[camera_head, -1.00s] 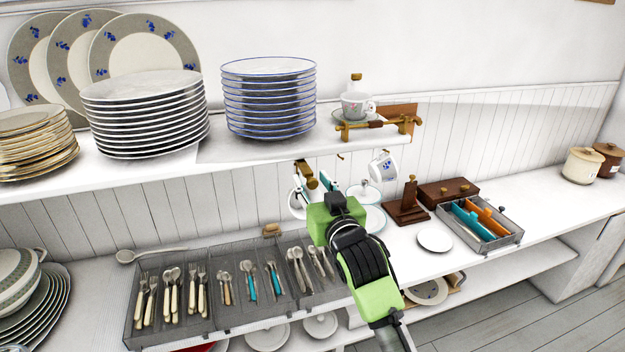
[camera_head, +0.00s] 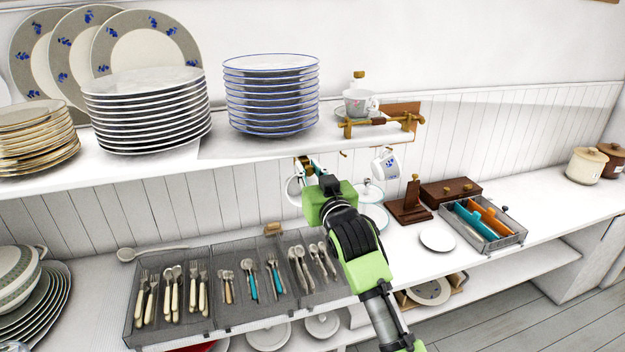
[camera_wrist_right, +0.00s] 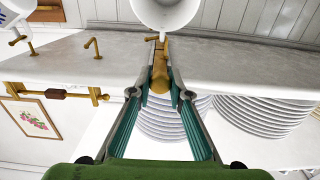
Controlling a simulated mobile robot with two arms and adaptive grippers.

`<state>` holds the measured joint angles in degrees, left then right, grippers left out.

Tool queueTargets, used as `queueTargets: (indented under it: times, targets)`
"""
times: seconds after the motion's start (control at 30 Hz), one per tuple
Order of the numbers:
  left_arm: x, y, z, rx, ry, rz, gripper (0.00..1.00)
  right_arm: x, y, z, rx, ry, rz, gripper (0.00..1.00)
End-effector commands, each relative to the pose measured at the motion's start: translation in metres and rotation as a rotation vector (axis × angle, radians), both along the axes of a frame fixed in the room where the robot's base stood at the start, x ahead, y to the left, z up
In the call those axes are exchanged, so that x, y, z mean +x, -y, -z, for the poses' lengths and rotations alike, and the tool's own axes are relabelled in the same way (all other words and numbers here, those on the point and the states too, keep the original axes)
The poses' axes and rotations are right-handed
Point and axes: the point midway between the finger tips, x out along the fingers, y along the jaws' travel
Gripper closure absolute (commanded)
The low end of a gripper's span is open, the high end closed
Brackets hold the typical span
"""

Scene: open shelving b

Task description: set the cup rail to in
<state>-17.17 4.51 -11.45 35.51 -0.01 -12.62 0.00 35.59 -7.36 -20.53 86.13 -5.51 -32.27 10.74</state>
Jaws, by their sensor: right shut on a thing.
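The cup rail (camera_wrist_right: 160,62) is a brass bar under the upper shelf, with a rounded knob at its near end. In the head view its brass end (camera_head: 303,163) shows just below the shelf's front edge. A white cup (camera_head: 293,189) hangs by it, and a white cup also shows at the top of the wrist view (camera_wrist_right: 165,12). My right gripper (camera_wrist_right: 160,92) is shut on the knob of the rail. In the head view the right gripper (camera_head: 312,178) reaches up to the rail, and its own body hides part of the grip. My left gripper is not in view.
The upper shelf (camera_head: 220,150) holds plate stacks close above the gripper. Another white cup (camera_head: 386,163) hangs to the right. A wood-and-brass bar (camera_head: 380,122) stands at the shelf's right end. Cutlery trays (camera_head: 235,322) and a wooden stand (camera_head: 410,205) lie below.

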Motion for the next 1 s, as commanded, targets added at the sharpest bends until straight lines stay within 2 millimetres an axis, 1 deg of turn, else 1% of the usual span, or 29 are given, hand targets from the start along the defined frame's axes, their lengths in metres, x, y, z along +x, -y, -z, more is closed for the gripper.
queueTargets:
  times: [0.07,0.3,0.33,0.4,0.67,0.77,0.87,1.0]
  targets:
    - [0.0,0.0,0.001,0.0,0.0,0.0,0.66,0.003,-0.001,0.001,0.0,-0.001,0.0,1.0]
    - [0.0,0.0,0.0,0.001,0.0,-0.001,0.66,0.002,-0.001,0.001,-0.001,-0.002,0.0,1.0]
    - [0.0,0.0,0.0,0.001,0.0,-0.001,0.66,0.002,-0.001,0.001,-0.001,-0.002,0.0,0.8]
    - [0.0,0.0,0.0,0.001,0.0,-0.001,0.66,0.002,-0.001,0.001,0.0,-0.002,0.0,0.65]
    - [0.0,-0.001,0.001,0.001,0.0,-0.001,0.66,0.002,-0.001,0.001,0.0,-0.002,0.0,0.65]
    - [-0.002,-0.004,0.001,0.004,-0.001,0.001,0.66,0.001,0.0,0.001,0.0,-0.002,0.0,0.65]
    - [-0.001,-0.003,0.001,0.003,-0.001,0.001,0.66,-0.004,0.001,0.002,0.0,-0.003,0.0,0.65]
    - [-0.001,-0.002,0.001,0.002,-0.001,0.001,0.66,-0.02,0.006,0.002,0.0,-0.002,-0.001,0.65]
